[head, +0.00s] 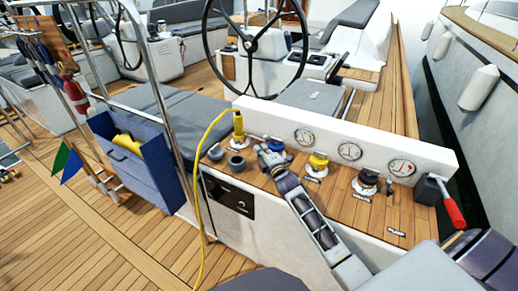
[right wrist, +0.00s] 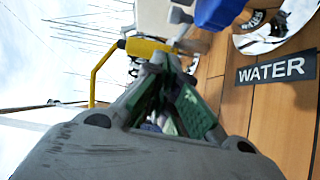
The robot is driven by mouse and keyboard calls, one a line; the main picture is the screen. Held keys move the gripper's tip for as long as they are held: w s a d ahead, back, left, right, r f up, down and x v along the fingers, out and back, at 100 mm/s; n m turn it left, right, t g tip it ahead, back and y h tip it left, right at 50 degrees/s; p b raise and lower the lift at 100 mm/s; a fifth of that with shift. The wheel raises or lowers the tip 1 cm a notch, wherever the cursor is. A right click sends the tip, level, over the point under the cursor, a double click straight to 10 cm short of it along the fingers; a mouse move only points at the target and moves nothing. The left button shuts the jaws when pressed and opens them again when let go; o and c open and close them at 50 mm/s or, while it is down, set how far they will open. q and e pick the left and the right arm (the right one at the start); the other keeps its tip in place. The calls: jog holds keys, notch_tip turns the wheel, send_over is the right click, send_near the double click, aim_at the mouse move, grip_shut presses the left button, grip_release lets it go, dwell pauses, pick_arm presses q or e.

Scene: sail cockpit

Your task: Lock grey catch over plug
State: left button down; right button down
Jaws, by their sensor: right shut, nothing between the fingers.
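The yellow plug (head: 238,124) stands upright on the wooden console top (head: 336,190), with its yellow cable (head: 205,150) looping down the front left. In the right wrist view the plug (right wrist: 150,48) lies just beyond the fingertips. A small grey part beside it (right wrist: 180,16) may be the grey catch; whether it lies over the plug I cannot tell. My right gripper (head: 266,154) is low over the console, right of the plug and by the blue cap (head: 276,145). Its green-padded fingers (right wrist: 162,68) are shut and empty. My left gripper is out of view.
A WATER label (right wrist: 277,69) lies near the blue part (right wrist: 216,12). Yellow (head: 318,160) and black (head: 368,178) caps stand to the right, with a red-handled lever (head: 452,205) at the end. A gauge panel (head: 350,150) rises behind. A blue bin (head: 140,165) hangs at left.

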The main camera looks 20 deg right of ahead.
jog(key=shift+s+d, duration=0.2)
jog(key=shift+s, duration=0.55)
jog(key=shift+s+d, duration=0.15)
jog(key=shift+s, duration=0.55)
jog(key=shift+s+d, duration=0.25)
jog(key=shift+s, duration=0.8)
jog(key=shift+s+d+p, duration=0.2)
jog(key=shift+s+p, duration=0.1)
jog(key=shift+s, duration=0.8)
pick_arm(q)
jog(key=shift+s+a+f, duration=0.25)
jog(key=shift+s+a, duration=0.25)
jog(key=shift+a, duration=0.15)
pick_arm(e)
jog(key=shift+s, duration=0.1)
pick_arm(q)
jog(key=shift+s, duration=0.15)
